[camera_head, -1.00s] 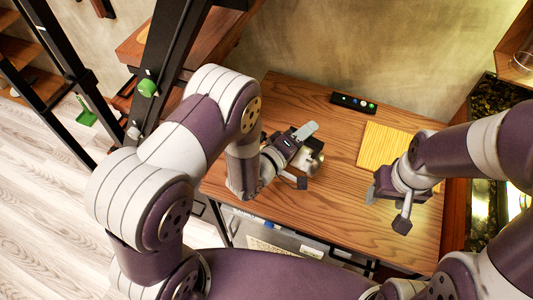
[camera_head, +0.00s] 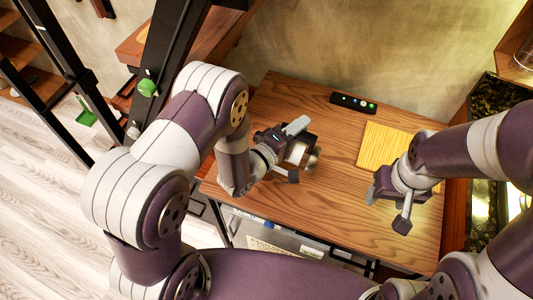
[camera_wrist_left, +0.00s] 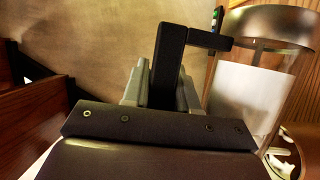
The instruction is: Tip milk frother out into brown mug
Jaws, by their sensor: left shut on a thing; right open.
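My left gripper (camera_head: 290,150) is shut on the black handle (camera_wrist_left: 168,60) of the milk frother. In the left wrist view the frother (camera_wrist_left: 250,95) has a clear wall, a metal band and white inside. A brownish, shiny rounded thing, seemingly the brown mug (camera_wrist_left: 299,136), shows partly at the lower right there, close to the frother. In the head view the mug is hard to tell apart from the frother. My right gripper (camera_head: 390,198) is open and empty by the yellow mat.
The wooden table (camera_head: 335,200) has clear room in its middle and front. A yellow ribbed mat (camera_head: 384,148) lies at the right. A black strip with coloured buttons (camera_head: 354,103) lies at the back near the wall.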

